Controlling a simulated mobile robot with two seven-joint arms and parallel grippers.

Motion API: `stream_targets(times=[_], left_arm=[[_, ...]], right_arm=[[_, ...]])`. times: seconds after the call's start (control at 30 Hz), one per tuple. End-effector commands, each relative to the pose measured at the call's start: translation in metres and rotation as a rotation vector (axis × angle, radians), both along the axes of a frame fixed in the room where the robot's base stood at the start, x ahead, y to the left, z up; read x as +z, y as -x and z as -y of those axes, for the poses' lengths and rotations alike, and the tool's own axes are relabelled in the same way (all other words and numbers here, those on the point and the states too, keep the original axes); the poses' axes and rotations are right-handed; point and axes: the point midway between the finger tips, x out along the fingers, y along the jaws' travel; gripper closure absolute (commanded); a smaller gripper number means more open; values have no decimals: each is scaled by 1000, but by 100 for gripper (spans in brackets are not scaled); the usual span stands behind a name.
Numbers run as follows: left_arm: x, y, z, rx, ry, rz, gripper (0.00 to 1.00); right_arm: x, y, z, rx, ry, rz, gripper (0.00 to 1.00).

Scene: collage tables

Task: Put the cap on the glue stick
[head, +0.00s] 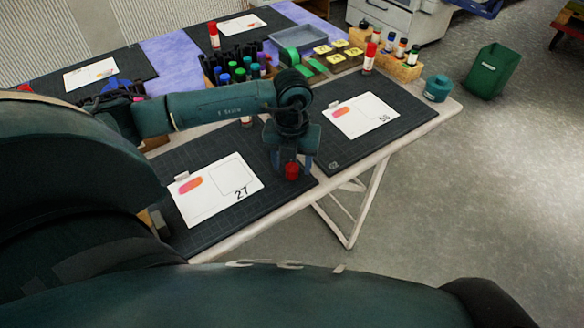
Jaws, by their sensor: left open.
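A red cap (291,171) is on the near dark cutting mat, close to its right edge. My left gripper (291,165) points down over the cap with its fingers apart, one at each side of it. I cannot tell whether the fingers touch the cap. A small pale and reddish object (246,122), perhaps the glue stick, shows just below my left forearm, which hides most of it. Two other glue sticks with red tops stand upright, one on the right mat (369,58) and one on the far mat (213,36). My right gripper is not in view.
A white card marked 27 (216,190) lies left of the cap. Another card (360,115) lies on the right mat. A marker rack (240,67), a grey tray (296,38) and a wooden bottle holder (400,68) stand behind. A teal jar (437,88) is near the table's right corner.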

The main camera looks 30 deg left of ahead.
Motion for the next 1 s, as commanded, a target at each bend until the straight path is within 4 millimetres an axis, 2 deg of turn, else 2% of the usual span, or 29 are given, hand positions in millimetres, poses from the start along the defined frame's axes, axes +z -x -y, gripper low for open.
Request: stream_targets(times=[0.13, 0.5, 1.0], left_arm=[[-14, 0, 1, -1, 0, -1, 46], [-15, 0, 1, -1, 1, 0, 47], [-14, 0, 0, -1, 1, 0, 88]], right_arm=[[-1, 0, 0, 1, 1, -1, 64], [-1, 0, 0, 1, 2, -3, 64], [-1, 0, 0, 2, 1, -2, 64]])
